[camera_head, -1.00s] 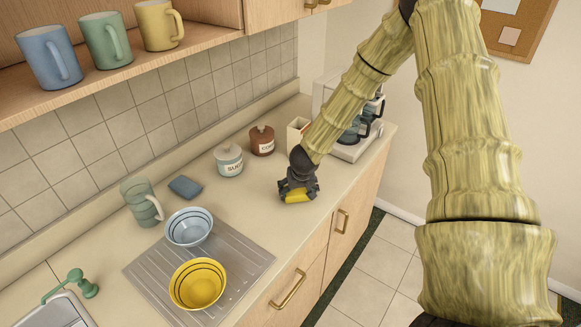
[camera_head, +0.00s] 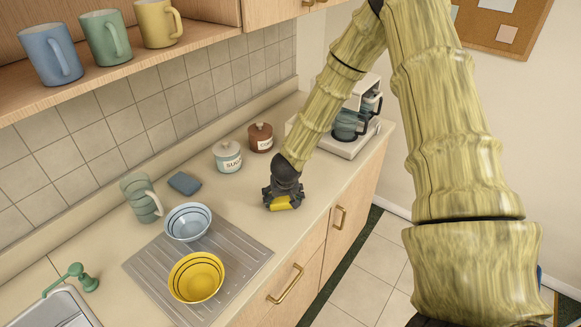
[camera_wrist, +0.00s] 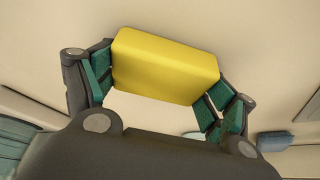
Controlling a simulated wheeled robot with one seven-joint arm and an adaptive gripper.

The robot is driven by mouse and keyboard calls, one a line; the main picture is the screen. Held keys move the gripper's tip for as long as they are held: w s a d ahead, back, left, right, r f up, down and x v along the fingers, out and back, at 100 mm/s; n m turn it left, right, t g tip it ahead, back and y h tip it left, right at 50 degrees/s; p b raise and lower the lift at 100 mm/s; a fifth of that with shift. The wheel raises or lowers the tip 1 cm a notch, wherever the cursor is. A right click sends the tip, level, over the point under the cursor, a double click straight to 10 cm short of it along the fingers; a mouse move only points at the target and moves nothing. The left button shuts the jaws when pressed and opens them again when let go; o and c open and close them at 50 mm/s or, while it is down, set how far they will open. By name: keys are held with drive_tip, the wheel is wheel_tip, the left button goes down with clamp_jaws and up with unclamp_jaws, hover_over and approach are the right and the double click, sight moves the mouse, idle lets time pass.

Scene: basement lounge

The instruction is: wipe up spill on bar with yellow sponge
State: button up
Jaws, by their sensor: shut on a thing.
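The yellow sponge (camera_head: 284,203) is at the counter surface, a little right of the metal drainboard. It fills the middle of the wrist view (camera_wrist: 167,66). My gripper (camera_head: 283,198) is shut on the sponge, with green finger pads pressing its two ends. Whether the sponge touches the counter or hovers just above it, I cannot tell. The beige bar counter (camera_head: 240,205) runs from the sink to the coffee maker. No spill can be made out; my gripper and sponge hide some of the counter.
A metal drainboard (camera_head: 225,275) holds a blue bowl (camera_head: 187,222) and a yellow bowl (camera_head: 196,278). A green mug (camera_head: 141,197), a blue cloth or sponge (camera_head: 185,183), a sugar jar (camera_head: 228,156) and a brown jar (camera_head: 260,137) stand behind. A coffee maker (camera_head: 345,140) is at the far end.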

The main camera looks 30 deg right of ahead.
drive_tip(key=shift+a+r+p, duration=0.25)
drive_tip(key=shift+p, duration=0.05)
drive_tip(key=shift+d+r+p, duration=0.1)
drive_tip(key=shift+r+p, duration=3)
drive_tip(key=shift+r, duration=0.75)
